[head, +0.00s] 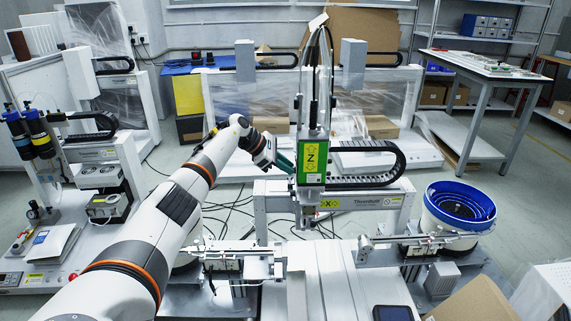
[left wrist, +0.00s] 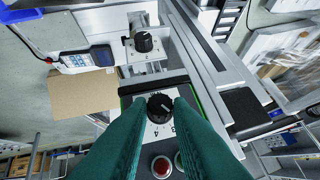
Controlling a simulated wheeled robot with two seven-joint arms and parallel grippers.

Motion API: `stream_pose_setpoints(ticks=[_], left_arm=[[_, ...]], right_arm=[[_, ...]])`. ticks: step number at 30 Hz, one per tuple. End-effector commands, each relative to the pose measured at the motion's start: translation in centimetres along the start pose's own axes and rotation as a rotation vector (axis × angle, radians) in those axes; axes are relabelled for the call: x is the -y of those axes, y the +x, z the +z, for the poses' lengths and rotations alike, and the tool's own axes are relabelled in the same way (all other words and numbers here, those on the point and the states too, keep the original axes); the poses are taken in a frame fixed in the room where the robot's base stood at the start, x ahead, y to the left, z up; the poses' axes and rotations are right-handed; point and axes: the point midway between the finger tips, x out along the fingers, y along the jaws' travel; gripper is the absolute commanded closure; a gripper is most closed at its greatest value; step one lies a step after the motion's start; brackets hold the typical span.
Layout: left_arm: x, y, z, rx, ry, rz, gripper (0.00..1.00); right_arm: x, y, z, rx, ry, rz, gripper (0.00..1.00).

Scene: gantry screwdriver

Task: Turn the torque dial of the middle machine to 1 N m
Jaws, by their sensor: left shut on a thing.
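The middle machine's green and yellow Z head (head: 312,160) hangs upright over the work area. My left gripper (head: 288,164) reaches its left side from the left, its teal fingers partly hidden by the head. In the left wrist view the black torque dial (left wrist: 160,106) sits between the two teal fingertips (left wrist: 160,112), which are shut on it. A white mark on the dial points to the lower right. A 4 shows on the pale scale below it; the fingers hide much of the scale. My right gripper is not in view.
A red button (left wrist: 161,167) lies below the dial, between the fingers. Another black knob (left wrist: 143,42) is farther off. A blue bowl feeder (head: 458,205) stands right of the machine, and a cardboard box (head: 475,301) is at the lower right. Another machine (head: 95,175) stands at left.

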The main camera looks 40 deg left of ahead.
Motion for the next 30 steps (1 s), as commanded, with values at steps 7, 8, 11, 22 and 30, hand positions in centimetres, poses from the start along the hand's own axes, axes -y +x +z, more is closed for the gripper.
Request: stream_pose_setpoints(ticks=[7,8,11,22,30], left_arm=[[0.02,-0.02,0.07,0.001,-0.007,0.007,1.0],[0.02,-0.02,0.07,0.002,-0.006,0.007,1.0],[0.01,-0.02,0.07,0.002,-0.006,0.007,1.0],[0.02,-0.02,0.05,0.001,-0.006,0.006,0.6],[0.05,-0.3,0.02,0.001,-0.006,0.005,0.6]], right_arm=[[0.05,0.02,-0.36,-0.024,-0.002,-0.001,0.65],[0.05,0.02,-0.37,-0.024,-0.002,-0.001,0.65],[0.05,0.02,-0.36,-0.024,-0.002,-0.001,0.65],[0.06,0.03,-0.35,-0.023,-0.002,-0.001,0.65],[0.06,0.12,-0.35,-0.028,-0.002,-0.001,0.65]])
